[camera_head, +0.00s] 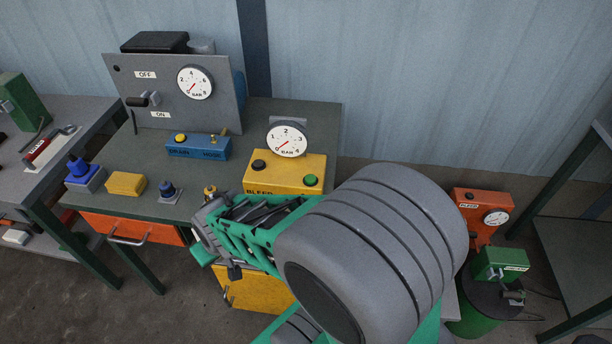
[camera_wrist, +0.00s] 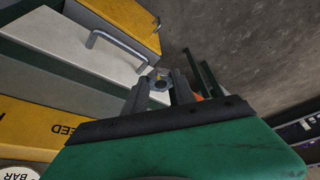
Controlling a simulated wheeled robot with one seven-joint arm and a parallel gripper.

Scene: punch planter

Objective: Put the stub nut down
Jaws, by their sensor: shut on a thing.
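My gripper (camera_wrist: 162,88) is shut on the stub nut (camera_wrist: 160,76), a small grey piece with a dark round opening and a bit of yellow, between the two dark fingers in the wrist view. In the head view my gripper (camera_head: 207,212) is over the front edge of the bench (camera_head: 262,117), left of the yellow BLEED box (camera_head: 287,175). A small brass-coloured piece (camera_head: 210,190) shows at its tip there; I cannot tell whether it is the nut. My green and grey arm hides the bench's front right part.
On the bench stand a gauge panel (camera_head: 176,95), a blue DRAIN block (camera_head: 198,147), a yellow block (camera_head: 126,184), a blue-knobbed block (camera_head: 85,175) and a small dark-blue fitting (camera_head: 168,190). An orange drawer (camera_head: 131,228) is below. Some bench top between the blocks is clear.

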